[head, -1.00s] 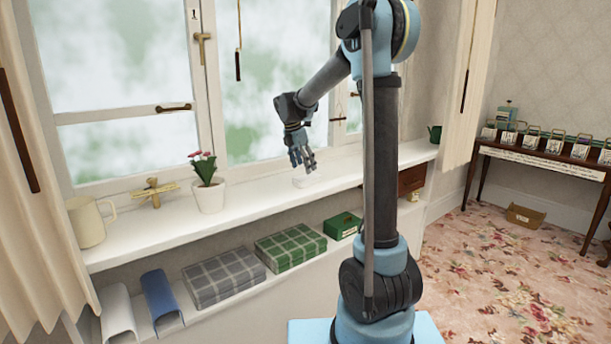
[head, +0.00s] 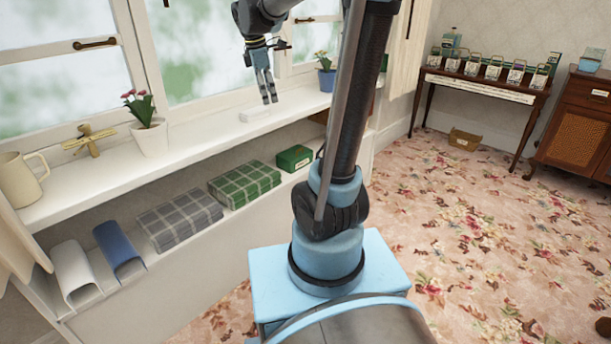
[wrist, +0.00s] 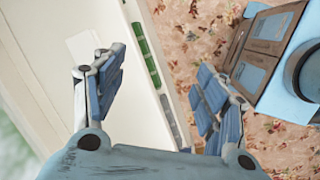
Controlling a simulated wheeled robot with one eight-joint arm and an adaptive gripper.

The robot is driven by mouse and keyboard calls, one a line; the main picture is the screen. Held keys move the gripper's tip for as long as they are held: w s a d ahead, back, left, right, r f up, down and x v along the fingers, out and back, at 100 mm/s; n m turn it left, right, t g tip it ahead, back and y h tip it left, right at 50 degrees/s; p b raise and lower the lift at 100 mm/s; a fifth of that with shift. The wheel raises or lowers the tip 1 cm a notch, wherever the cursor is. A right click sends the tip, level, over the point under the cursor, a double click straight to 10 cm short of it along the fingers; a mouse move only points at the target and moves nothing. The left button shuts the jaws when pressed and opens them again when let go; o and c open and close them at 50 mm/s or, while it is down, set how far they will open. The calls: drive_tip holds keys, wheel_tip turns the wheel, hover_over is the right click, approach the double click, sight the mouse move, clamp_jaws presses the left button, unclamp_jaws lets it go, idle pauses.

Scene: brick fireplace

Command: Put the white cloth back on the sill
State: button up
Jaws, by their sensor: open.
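A small flat white piece, which looks like the folded white cloth (head: 256,114), lies on the white window sill (head: 195,131). It also shows as a pale rectangle in the wrist view (wrist: 84,50). My gripper (head: 269,101) points down just above and slightly right of the cloth in the head view. Its fingers are spread apart with nothing between them in the wrist view (wrist: 162,85). I cannot tell the exact gap between the fingertips and the sill.
On the sill stand a jug (head: 20,181), a brass piece (head: 90,140), a pink-flowered pot (head: 149,138) and a blue pot (head: 326,80). The shelf below holds a white arched piece (head: 75,272), a blue one (head: 119,246), grey and green checked stacks and a green box (head: 294,158).

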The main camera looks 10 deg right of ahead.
drive_tip(key=s+d+f+m, duration=0.2)
drive_tip(key=s+f+m, duration=0.4)
drive_tip(key=s, duration=0.3)
drive_tip(key=s+d+f+m+y, duration=0.1)
drive_tip(key=s+d+f+m, duration=0.2)
drive_tip(key=s+f+m, duration=0.3)
drive_tip(key=s+d+f+m+y, duration=0.1)
drive_tip(key=s+f+m, duration=0.5)
drive_tip(key=s, duration=0.7)
drive_tip(key=shift+s+d+f, duration=0.15)
drive_tip(key=shift+d+f, duration=0.05)
drive_tip(key=shift+d, duration=0.45)
drive_tip(key=shift+w+f, duration=0.2)
drive_tip(key=shift+w, duration=0.25)
